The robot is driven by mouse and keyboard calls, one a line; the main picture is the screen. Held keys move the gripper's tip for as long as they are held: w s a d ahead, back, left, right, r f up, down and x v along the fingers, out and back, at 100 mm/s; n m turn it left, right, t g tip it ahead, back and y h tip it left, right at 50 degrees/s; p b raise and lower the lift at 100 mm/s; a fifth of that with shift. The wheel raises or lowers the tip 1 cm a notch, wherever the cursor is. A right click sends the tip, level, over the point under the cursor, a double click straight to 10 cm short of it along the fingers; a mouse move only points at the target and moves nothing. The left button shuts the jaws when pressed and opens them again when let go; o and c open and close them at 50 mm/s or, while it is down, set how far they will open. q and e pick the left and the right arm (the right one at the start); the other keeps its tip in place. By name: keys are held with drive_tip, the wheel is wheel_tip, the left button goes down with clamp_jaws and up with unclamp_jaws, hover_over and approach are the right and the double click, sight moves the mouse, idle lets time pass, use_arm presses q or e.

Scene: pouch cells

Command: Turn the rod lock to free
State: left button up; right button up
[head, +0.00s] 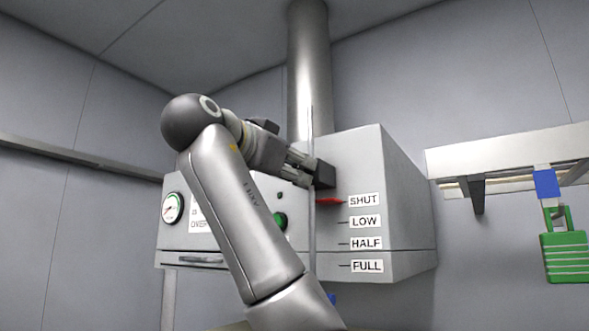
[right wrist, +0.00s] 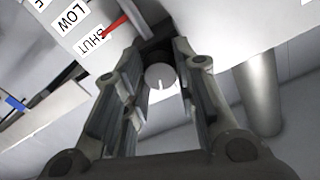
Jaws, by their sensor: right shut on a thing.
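A white box carries a thin upright rod (head: 311,125) on its front. A red pointer (head: 328,201) by the rod is level with the SHUT label (head: 364,200); it also shows in the right wrist view (right wrist: 117,26). A dark block (head: 325,175) sits just above the pointer. My right gripper (head: 309,172) reaches it from the left. In the right wrist view my right gripper (right wrist: 164,68) is closed around a round pale knob (right wrist: 160,76) with a white line on its face, apparently the rod lock. My left gripper is out of view.
The box (head: 405,200) has LOW, HALF and FULL labels below SHUT, a dial gauge (head: 173,208) and a green button (head: 280,221), partly behind my arm. A pipe (head: 310,65) rises above. At right, a rail (head: 510,150) carries a dark hook (head: 477,193) and a green padlock (head: 565,255).

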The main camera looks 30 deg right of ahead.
drive_tip(key=m+p, duration=0.1)
drive_tip(key=m, duration=0.4)
drive_tip(key=shift+w+m, duration=0.1)
drive_tip(key=shift+m, duration=0.2)
drive_tip(key=m+p, duration=0.2)
drive_tip(key=m, duration=0.2)
drive_tip(key=shift+m+p, duration=0.45)
drive_tip(key=shift+m, duration=0.85)
drive_tip(key=o, duration=1.1)
drive_tip(key=shift+c, duration=0.2)
drive_tip(key=v, duration=1.2)
